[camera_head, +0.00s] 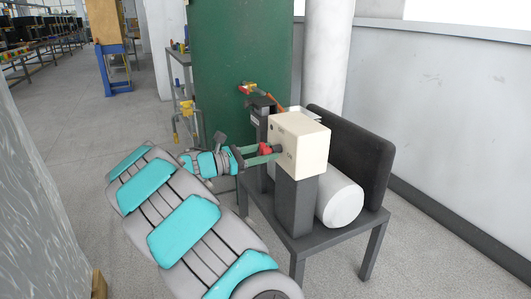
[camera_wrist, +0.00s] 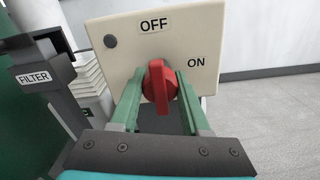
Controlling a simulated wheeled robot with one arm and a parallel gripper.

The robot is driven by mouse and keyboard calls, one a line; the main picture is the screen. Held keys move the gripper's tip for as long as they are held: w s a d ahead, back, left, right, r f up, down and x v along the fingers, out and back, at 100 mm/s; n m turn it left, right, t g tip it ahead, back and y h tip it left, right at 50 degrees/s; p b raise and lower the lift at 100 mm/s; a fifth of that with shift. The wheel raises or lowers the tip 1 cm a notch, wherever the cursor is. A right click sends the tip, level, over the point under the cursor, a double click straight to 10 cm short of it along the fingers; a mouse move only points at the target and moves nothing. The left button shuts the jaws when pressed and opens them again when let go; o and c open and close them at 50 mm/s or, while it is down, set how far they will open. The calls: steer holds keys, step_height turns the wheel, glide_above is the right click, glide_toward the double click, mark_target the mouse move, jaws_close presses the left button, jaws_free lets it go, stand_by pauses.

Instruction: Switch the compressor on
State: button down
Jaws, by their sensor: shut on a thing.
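The compressor's cream switch box (camera_head: 300,148) sits on a dark post in front of a white tank (camera_head: 340,202). In the wrist view the box (camera_wrist: 125,62) carries an OFF label (camera_wrist: 154,24) at the top and an ON label (camera_wrist: 196,63) at the right. A red knob (camera_wrist: 157,92) on its face stands roughly upright, its upper end towards OFF. My gripper (camera_wrist: 161,78) is shut on the knob, one green finger on each side. In the head view my gripper (camera_head: 262,154) reaches the box from the left, and the red knob (camera_head: 266,149) is partly hidden.
A dark post labelled FILTER (camera_wrist: 33,77) stands close left of the box. The grey table (camera_head: 312,238) carries the compressor and a dark panel (camera_head: 352,155). A green cabinet (camera_head: 238,65) and a white column (camera_head: 326,55) stand behind. Floor is clear at the right.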

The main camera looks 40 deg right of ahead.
steer(key=shift+m+b, duration=0.35)
steer(key=shift+m, duration=0.05)
steer(key=m+b, duration=0.2)
steer(key=m, duration=0.1)
steer(key=shift+f, duration=0.25)
steer(key=m+b, duration=0.5)
steer(key=shift+m, duration=0.3)
steer(key=m+b, duration=0.8)
steer(key=shift+r, duration=0.15)
steer(key=shift+r+m, duration=0.1)
steer(key=shift+m, duration=0.3)
steer(key=shift+c, duration=1.9)
jaws_free()
